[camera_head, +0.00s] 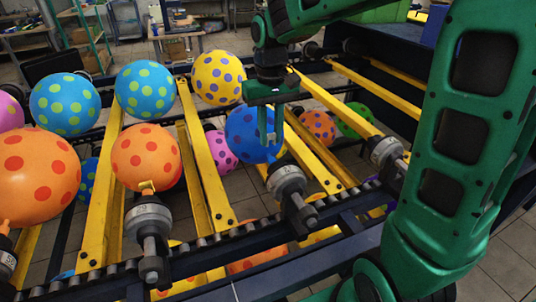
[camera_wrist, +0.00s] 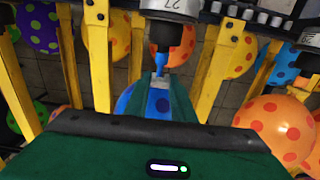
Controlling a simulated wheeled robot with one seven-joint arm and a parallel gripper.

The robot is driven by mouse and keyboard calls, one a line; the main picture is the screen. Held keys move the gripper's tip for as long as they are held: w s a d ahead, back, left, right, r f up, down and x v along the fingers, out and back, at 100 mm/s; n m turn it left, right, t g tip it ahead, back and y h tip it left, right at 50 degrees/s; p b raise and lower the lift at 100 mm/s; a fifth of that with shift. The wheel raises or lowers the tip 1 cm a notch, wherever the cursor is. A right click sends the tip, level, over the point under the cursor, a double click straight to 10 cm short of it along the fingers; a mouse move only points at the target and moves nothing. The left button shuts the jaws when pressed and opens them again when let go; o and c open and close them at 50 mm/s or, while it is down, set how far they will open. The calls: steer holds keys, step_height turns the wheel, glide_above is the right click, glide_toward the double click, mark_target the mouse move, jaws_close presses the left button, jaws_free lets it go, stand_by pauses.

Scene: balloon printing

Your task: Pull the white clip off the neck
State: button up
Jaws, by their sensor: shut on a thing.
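A blue balloon with dark spots (camera_head: 243,128) hangs on the roller line in the head view, partly hidden by my gripper (camera_head: 270,138). In the wrist view its blue neck (camera_wrist: 165,58) runs up into a grey holder marked 27 (camera_wrist: 172,8). A small whitish clip (camera_wrist: 160,82) shows at the neck, between the fingertips of my gripper (camera_wrist: 160,88). The green fingers are shut on the clip and hide part of it. Part of the blue balloon also shows between and beside the fingers.
Yellow bars (camera_head: 205,165) run between the balloons, close on both sides of my gripper. An orange balloon (camera_head: 146,157) and a yellow one (camera_head: 218,78) hang to the left. A grey holder (camera_head: 290,190) stands just in front of the gripper, on the dark rail.

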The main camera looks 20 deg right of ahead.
mark_target(270, 134)
steer(key=shift+r, duration=2.15)
